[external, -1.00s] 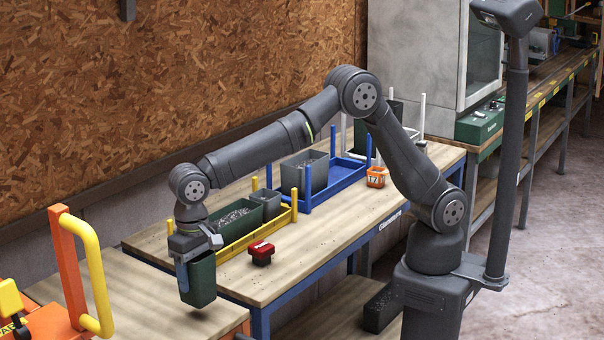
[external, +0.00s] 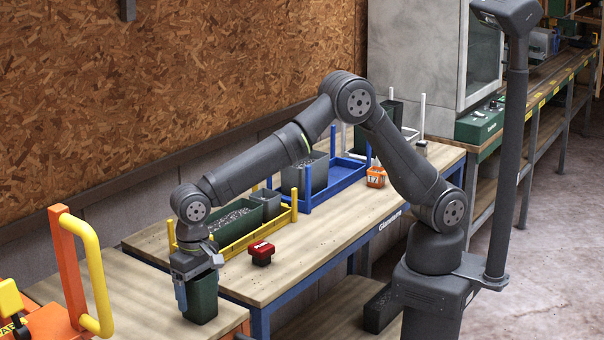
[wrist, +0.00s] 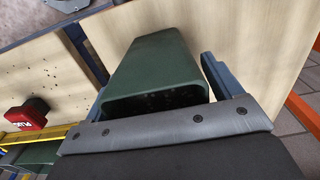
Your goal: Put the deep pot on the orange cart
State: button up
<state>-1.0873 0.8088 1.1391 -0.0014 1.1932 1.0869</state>
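The deep pot (external: 202,300) is dark green and tapered. It stands upright, at or very close to the wooden top of the orange cart (external: 98,308). My gripper (external: 197,287) points down around the pot, near its rim, and appears shut on it. In the wrist view the pot (wrist: 155,65) shows from the rim side with a dark interior, and one finger (wrist: 222,78) lies along its right side.
The cart's yellow handle (external: 95,275) rises at the left. The blue-framed bench (external: 290,265) beside the cart holds a red block (external: 261,252), a yellow tray (external: 243,243) with planters and a blue tray (external: 338,182). The cart top left of the pot is clear.

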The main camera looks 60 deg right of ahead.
jog(key=shift+r, duration=0.15)
notch_tip(320, 180, up, 12)
dwell(0.5)
notch_tip(320, 180, down, 12)
jog(key=shift+f, duration=0.25)
notch_tip(320, 180, up, 3)
jog(key=shift+f, duration=0.1)
jog(key=shift+r, duration=0.7)
jog(key=shift+o, duration=0.5)
